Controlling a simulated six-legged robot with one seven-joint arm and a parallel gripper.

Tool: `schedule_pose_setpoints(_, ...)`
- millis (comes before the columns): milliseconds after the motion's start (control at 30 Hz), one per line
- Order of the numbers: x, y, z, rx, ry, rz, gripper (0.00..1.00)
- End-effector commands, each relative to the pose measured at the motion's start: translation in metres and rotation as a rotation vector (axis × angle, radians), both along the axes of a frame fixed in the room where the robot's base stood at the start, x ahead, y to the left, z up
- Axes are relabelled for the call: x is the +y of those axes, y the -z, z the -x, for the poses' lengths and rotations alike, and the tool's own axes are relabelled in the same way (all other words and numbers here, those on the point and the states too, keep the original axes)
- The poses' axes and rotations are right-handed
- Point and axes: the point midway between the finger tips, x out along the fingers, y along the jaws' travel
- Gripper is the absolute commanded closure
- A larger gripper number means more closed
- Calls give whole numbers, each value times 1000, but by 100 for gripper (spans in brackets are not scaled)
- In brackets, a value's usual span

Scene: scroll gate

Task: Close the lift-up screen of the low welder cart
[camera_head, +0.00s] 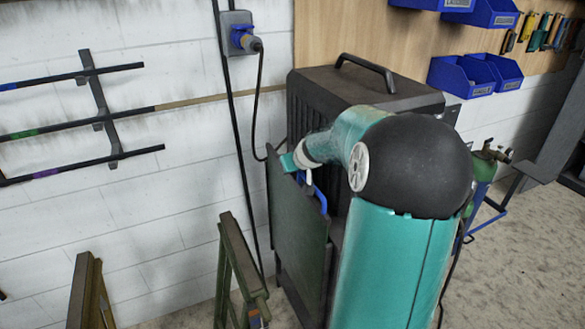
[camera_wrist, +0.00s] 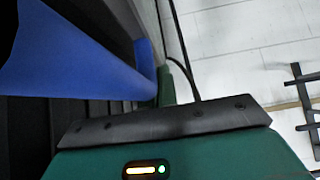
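The welder cart (camera_head: 325,85) is a dark box with a black top handle, partly hidden behind my teal arm. Its screen (camera_head: 297,235) is a dark green panel, standing nearly upright at the cart's left side. A blue handle (camera_head: 320,198) shows near the panel's top edge. My gripper (camera_head: 292,163) is at the panel's upper edge, close to the handle; its fingers are mostly hidden. In the wrist view a large blue bar (camera_wrist: 85,68), likely the handle, crosses the upper left beyond my green hand. Contact and finger opening cannot be made out.
A black cable runs from a wall socket (camera_head: 238,35) down behind the cart. Green trestles (camera_head: 240,268) stand at lower left, near the panel. A wall rack (camera_head: 100,105) holds rods. Blue bins (camera_head: 465,75) hang at upper right. A green cylinder (camera_head: 483,168) stands right of the cart.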

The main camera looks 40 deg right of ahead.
Motion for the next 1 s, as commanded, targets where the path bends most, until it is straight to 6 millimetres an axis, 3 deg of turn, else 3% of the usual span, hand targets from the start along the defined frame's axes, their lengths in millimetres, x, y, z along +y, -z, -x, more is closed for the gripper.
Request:
schedule_pose_setpoints(167, 4, -37, -5, -10, -4, 12, 100)
schedule_pose_setpoints(600, 19, -99, 52, -12, 0, 12, 100)
schedule_pose_setpoints(1000, 22, -109, 63, -12, -1, 10, 100)
